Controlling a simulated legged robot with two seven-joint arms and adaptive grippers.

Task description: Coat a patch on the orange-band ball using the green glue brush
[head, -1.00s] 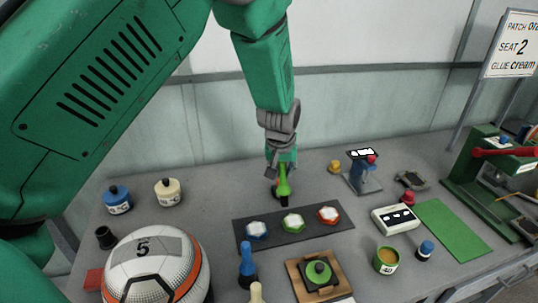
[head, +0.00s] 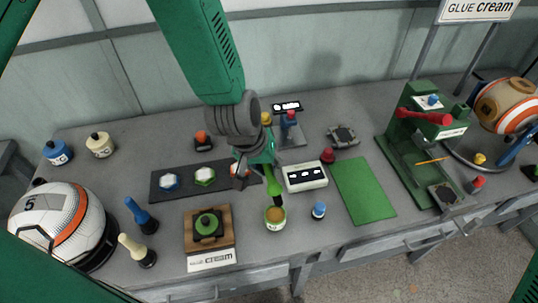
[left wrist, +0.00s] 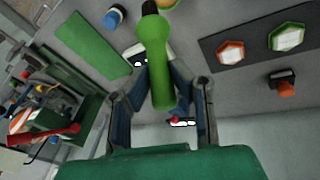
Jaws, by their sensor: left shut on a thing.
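My left gripper (head: 266,163) is shut on the green glue brush (head: 272,180) and holds it bristles down. The dark brush tip is at or just over a small green pot (head: 275,222) with orange-brown contents; I cannot tell if it touches them. In the left wrist view the brush handle (left wrist: 153,65) lies between both fingers. Hexagonal patches with blue (head: 169,182), green (head: 204,176) and red rims lie on a dark mat (head: 160,195); the gripper partly hides the red one. A white ball with an orange band (head: 62,225) sits at far left. My right gripper is not in view.
Blue (head: 140,214) and cream brushes (head: 135,249) stand at front left. A green-knobbed block (head: 208,225) sits behind a "cream" label. A white box (head: 305,176), green mat (head: 362,190) and green press (head: 425,150) are right. An orange-striped ball (head: 505,105) is far right.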

